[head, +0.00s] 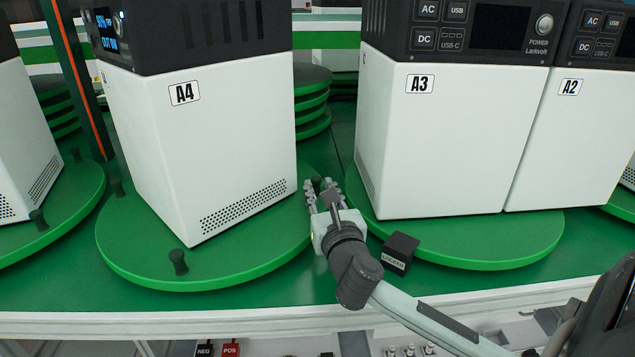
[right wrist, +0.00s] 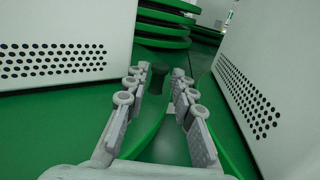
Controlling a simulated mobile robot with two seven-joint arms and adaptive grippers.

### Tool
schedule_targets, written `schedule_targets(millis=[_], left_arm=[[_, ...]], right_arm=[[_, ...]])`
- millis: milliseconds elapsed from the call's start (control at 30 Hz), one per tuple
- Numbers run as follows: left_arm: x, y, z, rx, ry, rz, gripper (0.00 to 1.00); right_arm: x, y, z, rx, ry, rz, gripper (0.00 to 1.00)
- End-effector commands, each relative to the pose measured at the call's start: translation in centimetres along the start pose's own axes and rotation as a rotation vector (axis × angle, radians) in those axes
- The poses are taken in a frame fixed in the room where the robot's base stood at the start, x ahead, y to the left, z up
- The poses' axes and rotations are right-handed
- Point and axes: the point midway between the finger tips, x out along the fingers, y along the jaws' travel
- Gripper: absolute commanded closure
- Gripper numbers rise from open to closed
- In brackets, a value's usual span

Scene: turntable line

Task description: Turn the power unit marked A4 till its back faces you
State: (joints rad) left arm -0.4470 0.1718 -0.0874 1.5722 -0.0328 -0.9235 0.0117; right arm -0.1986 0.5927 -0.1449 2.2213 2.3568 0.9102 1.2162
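The power unit A4 (head: 215,130) is a white box with a dark top, standing on a green turntable (head: 140,262). One corner points toward me. Its narrow left face carries the lit display, and its broad right face has the A4 label and vent holes. A dark peg (head: 179,262) stands at the turntable's front rim. My right gripper (head: 322,186) is at the turntable's right rim, between A4 and A3. In the right wrist view its fingers (right wrist: 160,80) are apart, with another dark peg (right wrist: 157,77) between their tips; contact cannot be told. My left gripper is out of view.
Units A3 (head: 440,140) and A2 (head: 575,130) stand close on the right. A black block marked LOCKED (head: 400,252) sits beside my right wrist. A dark post with an orange stripe (head: 78,85) rises left of A4. Stacked green discs (head: 313,105) are behind.

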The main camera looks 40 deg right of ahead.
Motion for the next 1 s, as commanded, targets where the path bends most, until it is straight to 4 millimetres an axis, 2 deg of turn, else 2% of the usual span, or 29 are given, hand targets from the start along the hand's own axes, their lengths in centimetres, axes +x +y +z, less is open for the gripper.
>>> schedule_targets(millis=[33,200,467,500,700,1000], left_arm=[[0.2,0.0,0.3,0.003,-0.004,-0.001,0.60],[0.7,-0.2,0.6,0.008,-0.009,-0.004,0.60],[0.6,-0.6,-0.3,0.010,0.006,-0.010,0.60],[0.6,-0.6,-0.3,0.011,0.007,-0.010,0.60],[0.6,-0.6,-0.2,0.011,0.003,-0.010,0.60],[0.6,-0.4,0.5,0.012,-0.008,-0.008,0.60]], right_arm=[[0.8,0.0,0.1,-0.001,-0.002,0.001,0.75],[2.1,0.0,0.0,0.001,0.000,0.000,0.75],[2.3,0.0,0.0,0.001,0.000,0.000,0.75],[2.3,0.0,0.0,0.001,0.000,0.000,0.76],[2.3,0.0,0.0,0.001,0.000,0.000,1.00],[2.3,0.0,0.0,0.001,0.001,0.000,1.00]])
